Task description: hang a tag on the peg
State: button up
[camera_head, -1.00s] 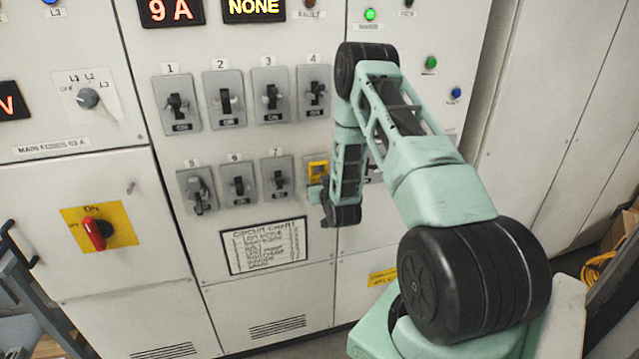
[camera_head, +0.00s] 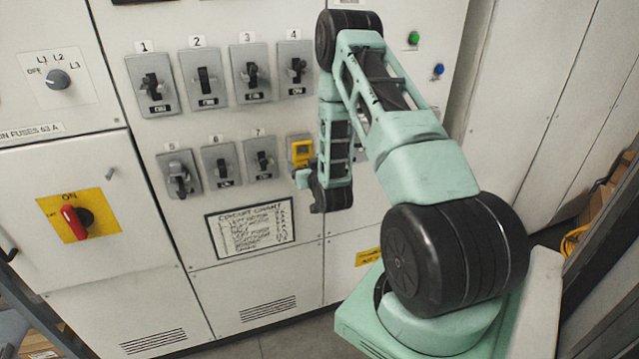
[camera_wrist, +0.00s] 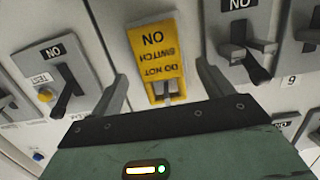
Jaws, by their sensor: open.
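The yellow tag (camera_wrist: 155,45) reads DO NOT SWITCH and appears upside down in the wrist view. It lies in front of a grey switch plate, and it also shows in the head view (camera_head: 301,152) at the right end of the lower switch row. A pale peg-like part (camera_wrist: 168,90) shows in the opening at the tag's lettered end; the exact fit is too small to tell. My gripper (camera_wrist: 162,73) is open, with one finger on each side of the tag and gaps to both. In the head view my arm hides part of this spot.
Numbered switches stand in two rows, among them switch 7 (camera_head: 261,158) beside the tag. A red rotary handle (camera_head: 74,221) is at the left. A framed circuit chart (camera_head: 250,228) is below the lower row.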

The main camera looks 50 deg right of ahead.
jog(key=p+v, duration=0.3)
jog(key=v, duration=1.1)
jog(key=shift+s, duration=0.1)
